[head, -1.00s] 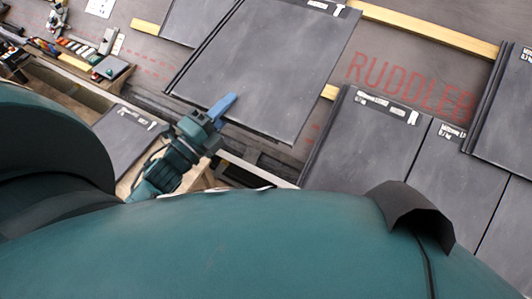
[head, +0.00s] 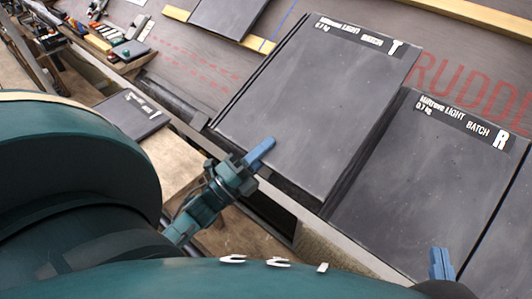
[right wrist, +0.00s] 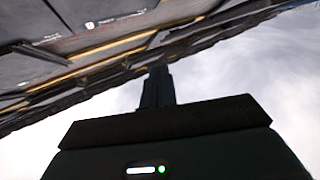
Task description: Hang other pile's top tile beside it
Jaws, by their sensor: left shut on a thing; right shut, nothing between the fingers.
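A dark grey tile with the letter T (head: 315,105) lies along the roof slope in the middle of the head view. My left gripper (head: 262,152) is shut on its lower edge. A similar tile marked R (head: 425,175) is just to its right; the T tile's right edge runs along the R tile's left side, and I cannot tell whether they touch or overlap. My right gripper (head: 441,264) is shut and empty, in front of the R tile's lower part. Another labelled tile (head: 130,113) lies at the left, beyond my arm.
Yellow battens (head: 460,13) cross the brown roof underlay (head: 185,62), which has red lettering. Another hung tile (head: 228,15) is at the top. Small tools and coloured pieces (head: 115,40) lie at upper left. A wooden surface (head: 170,160) is below the eaves. Bare underlay shows left of the T tile.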

